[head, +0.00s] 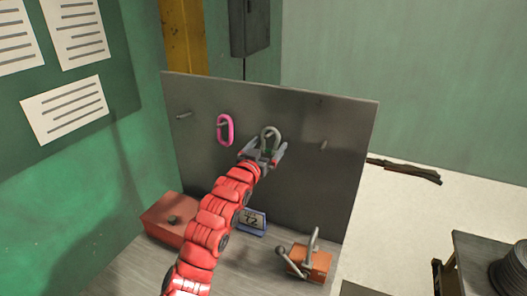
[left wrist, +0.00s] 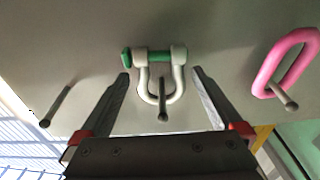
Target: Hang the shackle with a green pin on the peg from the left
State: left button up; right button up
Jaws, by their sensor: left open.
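The grey shackle with a green pin (head: 270,132) is at the board, bow up, on the third peg from the left. In the left wrist view, which is upside down, the shackle (left wrist: 181,80) has its green pin head (left wrist: 127,57) at one side, and the peg (left wrist: 162,100) sticks out through its bow. My left gripper (head: 263,153) is open in front of the board. Its fingers (left wrist: 161,78) stand apart on either side of the shackle, with gaps visible. My right gripper is not in view.
A pink link (head: 225,130) hangs on the second peg. The leftmost peg (head: 183,115) and the rightmost peg (head: 323,145) are bare.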

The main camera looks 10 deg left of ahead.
pick_arm(q)
jog(key=s+a+b, duration=0.1)
jog(key=s+a, duration=0.2)
jog(key=s, duration=1.4)
jog(key=shift+a+f, duration=0.2)
jog(key=shift+f, duration=0.2)
